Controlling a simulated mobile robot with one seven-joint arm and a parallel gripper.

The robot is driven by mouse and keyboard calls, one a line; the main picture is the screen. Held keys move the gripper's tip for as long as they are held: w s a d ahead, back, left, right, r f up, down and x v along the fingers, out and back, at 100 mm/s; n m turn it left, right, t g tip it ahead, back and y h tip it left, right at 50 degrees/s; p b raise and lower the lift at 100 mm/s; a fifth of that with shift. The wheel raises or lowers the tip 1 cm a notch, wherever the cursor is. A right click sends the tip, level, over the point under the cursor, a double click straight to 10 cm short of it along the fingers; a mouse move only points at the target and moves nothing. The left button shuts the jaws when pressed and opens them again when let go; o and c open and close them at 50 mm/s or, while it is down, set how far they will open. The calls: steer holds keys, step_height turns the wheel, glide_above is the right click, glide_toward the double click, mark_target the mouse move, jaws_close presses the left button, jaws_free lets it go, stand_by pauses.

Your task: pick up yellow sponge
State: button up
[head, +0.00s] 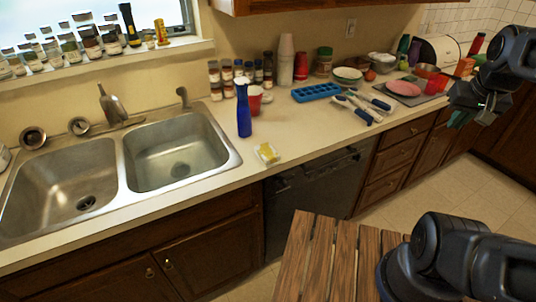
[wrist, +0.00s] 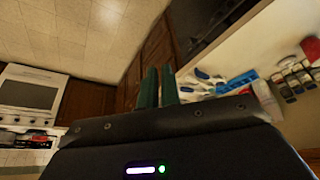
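The yellow sponge (head: 268,150) lies on the counter near its front edge, right of the sink and in front of the blue bottle. A pale white piece, perhaps a dish or its lower layer, shows around it. My gripper (head: 460,120) is raised at the far right of the head view, well away from the sponge. In the wrist view its two green fingers (wrist: 159,72) stand a narrow gap apart with nothing between them. I cannot make out the sponge in the wrist view.
A blue bottle (head: 243,108) and red cup (head: 254,99) stand close behind the sponge. A double sink (head: 126,165) is left. A blue tray (head: 316,92), utensils (head: 358,106) and a pink plate (head: 403,88) lie right. Counter between sponge and utensils is clear.

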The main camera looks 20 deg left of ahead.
steer(key=o, duration=2)
steer(key=w+a+m+g, duration=0.1)
steer(key=w+a+m, duration=0.1)
steer(key=w+a, duration=0.75)
steer(key=m+g, duration=0.4)
steer(key=m, duration=0.3)
glide_above(267, 150)
step_height(267, 150, down, 17)
steer(key=shift+f, duration=5.3)
